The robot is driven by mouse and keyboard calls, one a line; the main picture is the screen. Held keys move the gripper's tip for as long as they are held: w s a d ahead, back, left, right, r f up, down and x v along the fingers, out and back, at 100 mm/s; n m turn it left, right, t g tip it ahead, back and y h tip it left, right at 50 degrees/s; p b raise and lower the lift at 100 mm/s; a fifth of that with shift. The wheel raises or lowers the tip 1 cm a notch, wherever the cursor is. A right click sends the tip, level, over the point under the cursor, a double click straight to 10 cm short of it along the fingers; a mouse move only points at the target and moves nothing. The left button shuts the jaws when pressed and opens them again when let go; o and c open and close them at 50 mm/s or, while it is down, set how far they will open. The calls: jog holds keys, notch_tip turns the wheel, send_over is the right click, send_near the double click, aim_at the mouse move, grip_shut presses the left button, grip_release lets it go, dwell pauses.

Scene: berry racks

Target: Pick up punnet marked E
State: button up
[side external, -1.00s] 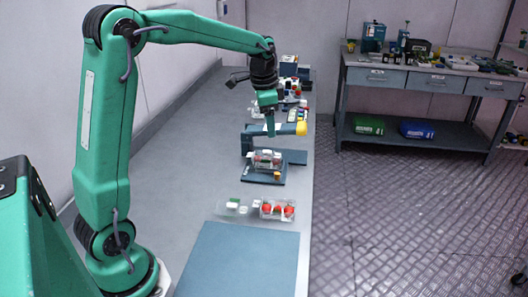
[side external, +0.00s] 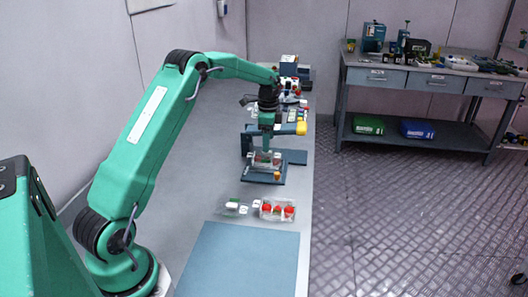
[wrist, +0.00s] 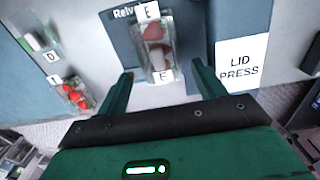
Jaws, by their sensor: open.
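The punnet marked E (wrist: 155,45) is a clear box with red berries and white E labels at both ends. It sits on the dark blue base of the lid press (wrist: 125,45), and the punnet also shows in the side external view (side external: 275,160). My gripper (wrist: 162,72) is open, with one finger on each side of the near end of the punnet in the wrist view. In the side external view my gripper (side external: 266,148) is down at the punnet and partly hides it. I cannot tell whether the fingers touch it.
A yellow-ended press arm (side external: 300,129) is close behind my gripper. Small items crowd the bench's far end. The bench's left side is clear.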

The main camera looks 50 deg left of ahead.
aim_at(267, 155)
jog(key=shift+f, duration=0.1)
jog(key=shift+f, duration=1.2)
jog(key=shift+f, duration=0.1)
jog(key=shift+s+f, duration=0.15)
jog(key=shift+f, duration=2.35)
jog(key=shift+c, duration=0.4)
jog(key=c, duration=0.8)
